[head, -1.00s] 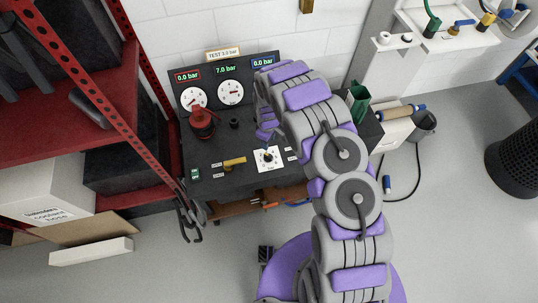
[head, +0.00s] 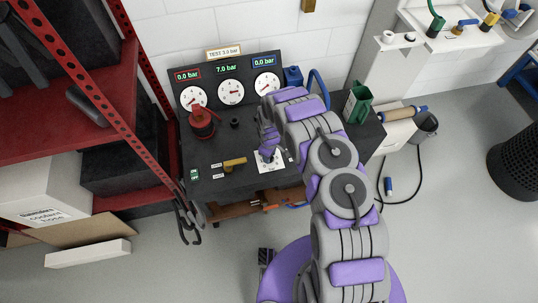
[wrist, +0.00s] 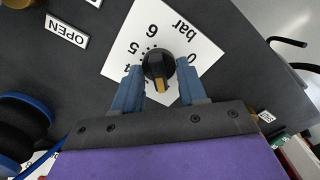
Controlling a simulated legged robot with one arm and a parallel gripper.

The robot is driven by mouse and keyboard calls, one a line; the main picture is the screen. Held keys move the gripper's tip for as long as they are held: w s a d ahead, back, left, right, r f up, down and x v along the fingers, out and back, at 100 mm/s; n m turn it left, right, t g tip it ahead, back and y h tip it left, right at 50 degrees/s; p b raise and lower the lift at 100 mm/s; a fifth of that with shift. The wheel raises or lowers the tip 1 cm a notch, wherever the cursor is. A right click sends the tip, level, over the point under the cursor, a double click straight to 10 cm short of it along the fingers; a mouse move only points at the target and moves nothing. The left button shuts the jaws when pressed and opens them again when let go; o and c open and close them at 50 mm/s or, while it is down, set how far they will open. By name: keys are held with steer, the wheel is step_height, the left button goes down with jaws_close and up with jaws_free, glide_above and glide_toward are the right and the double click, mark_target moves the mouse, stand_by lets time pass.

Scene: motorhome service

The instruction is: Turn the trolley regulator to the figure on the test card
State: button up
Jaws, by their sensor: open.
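The regulator knob (wrist: 158,66) is black with a yellow pointer, on a white dial plate (wrist: 165,25) marked in bar. In the wrist view the pointer faces down, toward my gripper's palm; some figures on that side are hidden. My gripper (wrist: 160,68) is open, with one blue finger on each side of the knob; I cannot tell whether either touches it. In the head view my gripper (head: 267,148) is over the dial plate (head: 270,167) and hides most of the knob. The test card (head: 224,52) reads TEST 3.0 bar.
The panel's displays read 0.0 bar at left (head: 187,75), 7.0 bar in the middle (head: 227,69) and 0.0 bar at right (head: 265,61). A yellow valve handle (head: 235,162), a red fitting (head: 201,124) and a green container (head: 358,103) are on the trolley. A red shelf (head: 75,100) stands left.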

steer(key=shift+d, duration=0.45)
steer(key=c, duration=0.3)
steer(key=shift+a, duration=0.3)
jaws_close()
steer(key=shift+r+m, duration=0.1)
steer(key=shift+m, duration=0.2)
steer(key=m, duration=0.4)
steer(key=shift+a+b, duration=0.1)
steer(key=shift+b, duration=0.3)
steer(key=shift+m, duration=2)
steer(key=shift+a+r, duration=0.1)
